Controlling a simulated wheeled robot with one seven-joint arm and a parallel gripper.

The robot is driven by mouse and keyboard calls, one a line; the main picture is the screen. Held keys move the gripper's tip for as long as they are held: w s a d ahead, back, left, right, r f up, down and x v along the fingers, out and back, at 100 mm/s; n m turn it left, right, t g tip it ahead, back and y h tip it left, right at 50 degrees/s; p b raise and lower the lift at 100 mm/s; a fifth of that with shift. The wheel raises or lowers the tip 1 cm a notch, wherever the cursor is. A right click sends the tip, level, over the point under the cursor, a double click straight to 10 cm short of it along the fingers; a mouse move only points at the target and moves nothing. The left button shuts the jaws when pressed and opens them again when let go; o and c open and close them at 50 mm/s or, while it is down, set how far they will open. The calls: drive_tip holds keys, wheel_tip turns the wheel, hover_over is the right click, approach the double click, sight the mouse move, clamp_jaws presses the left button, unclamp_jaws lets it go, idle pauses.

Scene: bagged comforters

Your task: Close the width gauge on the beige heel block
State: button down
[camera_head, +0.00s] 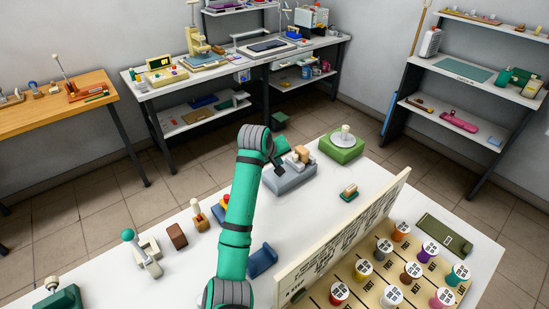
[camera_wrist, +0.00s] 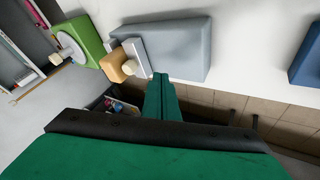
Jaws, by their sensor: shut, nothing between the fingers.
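The width gauge is a grey block-like base (camera_head: 290,182) on the white table, just beyond my arm; in the wrist view its broad grey top (camera_wrist: 182,45) fills the upper middle. A beige heel block (camera_head: 302,153) stands at its far end and shows tan in the wrist view (camera_wrist: 117,66). A pale upright jaw (camera_wrist: 139,58) with a round cream knob (camera_wrist: 129,68) is beside the block; I cannot tell whether they touch. My gripper (camera_wrist: 160,77) is shut and empty, its tips near the gauge's edge. In the head view my gripper (camera_head: 278,167) partly covers the gauge.
A green round-topped fixture (camera_head: 342,147) stands behind the gauge to the right. A blue piece (camera_head: 262,260) lies nearer.

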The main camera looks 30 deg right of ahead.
sight(292, 159)
drive_tip(key=shift+d, duration=2)
drive_tip(key=shift+s+d, duration=0.1)
drive_tip(key=shift+d, duration=0.35)
